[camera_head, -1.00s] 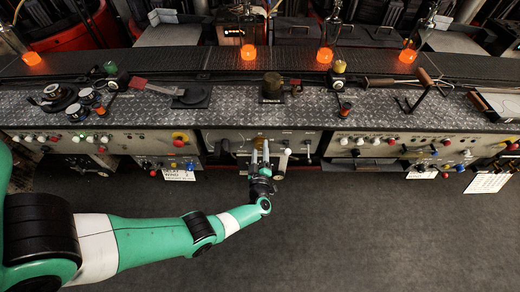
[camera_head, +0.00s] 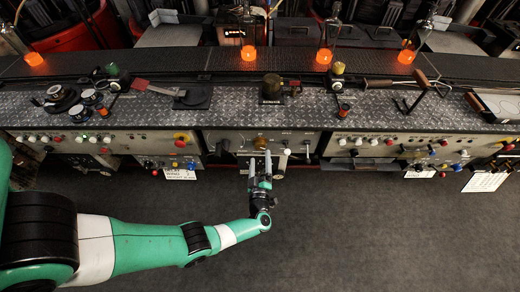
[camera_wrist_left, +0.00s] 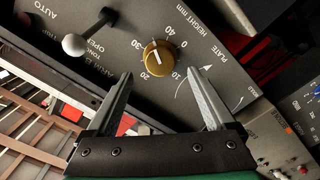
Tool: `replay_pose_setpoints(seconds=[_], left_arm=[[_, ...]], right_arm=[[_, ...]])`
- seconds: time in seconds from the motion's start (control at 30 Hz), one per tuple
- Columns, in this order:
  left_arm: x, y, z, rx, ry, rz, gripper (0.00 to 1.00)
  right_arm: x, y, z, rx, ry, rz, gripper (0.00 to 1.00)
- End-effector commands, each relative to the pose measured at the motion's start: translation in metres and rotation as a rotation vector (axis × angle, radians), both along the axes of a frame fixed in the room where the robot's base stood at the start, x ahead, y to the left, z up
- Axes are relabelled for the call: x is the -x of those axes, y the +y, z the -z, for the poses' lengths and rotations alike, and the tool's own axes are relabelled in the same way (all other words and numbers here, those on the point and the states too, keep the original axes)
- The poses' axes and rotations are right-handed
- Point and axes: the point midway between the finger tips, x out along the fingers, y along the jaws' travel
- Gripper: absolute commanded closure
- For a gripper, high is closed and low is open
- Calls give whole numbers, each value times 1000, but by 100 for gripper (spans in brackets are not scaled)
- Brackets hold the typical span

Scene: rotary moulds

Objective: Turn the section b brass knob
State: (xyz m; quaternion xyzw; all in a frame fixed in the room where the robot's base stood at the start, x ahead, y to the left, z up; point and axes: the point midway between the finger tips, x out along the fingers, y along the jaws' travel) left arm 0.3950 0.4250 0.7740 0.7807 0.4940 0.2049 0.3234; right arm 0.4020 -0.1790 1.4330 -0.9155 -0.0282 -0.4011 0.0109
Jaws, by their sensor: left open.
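The brass knob (camera_wrist_left: 158,57) is round, with a white pointer line and a dial of numbers around it on a grey panel marked "PLATE HEIGHT mm". In the head view a brass knob (camera_head: 261,143) shows on the middle section of the console front. My left gripper (camera_wrist_left: 162,85) is open and empty. In the wrist view its two fingers point at the panel, and the knob lies just beyond and between the fingertips. In the head view the left gripper (camera_head: 260,160) is in front of the middle panel. My right gripper is not in view.
A lever with a white ball end (camera_wrist_left: 73,45) sits beside the knob. A red mushroom button (camera_head: 180,142) and small knobs line the left panel. The right panel (camera_head: 385,143) holds more knobs. The floor (camera_head: 370,230) in front is clear.

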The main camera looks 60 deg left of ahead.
Motion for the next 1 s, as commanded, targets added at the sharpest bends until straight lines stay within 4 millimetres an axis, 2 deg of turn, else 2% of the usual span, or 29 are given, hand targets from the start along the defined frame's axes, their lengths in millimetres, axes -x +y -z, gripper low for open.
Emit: replay_pose_setpoints(seconds=[0.03,0.1,0.3,1.0], left_arm=[[5,-13,-4,0,4,7,12],[12,-28,-3,-1,3,7,12],[25,-55,-1,0,1,3,12],[24,-57,-4,0,-11,-6,12]], right_arm=[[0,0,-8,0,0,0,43],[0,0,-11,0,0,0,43],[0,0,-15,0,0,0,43],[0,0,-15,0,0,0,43]])
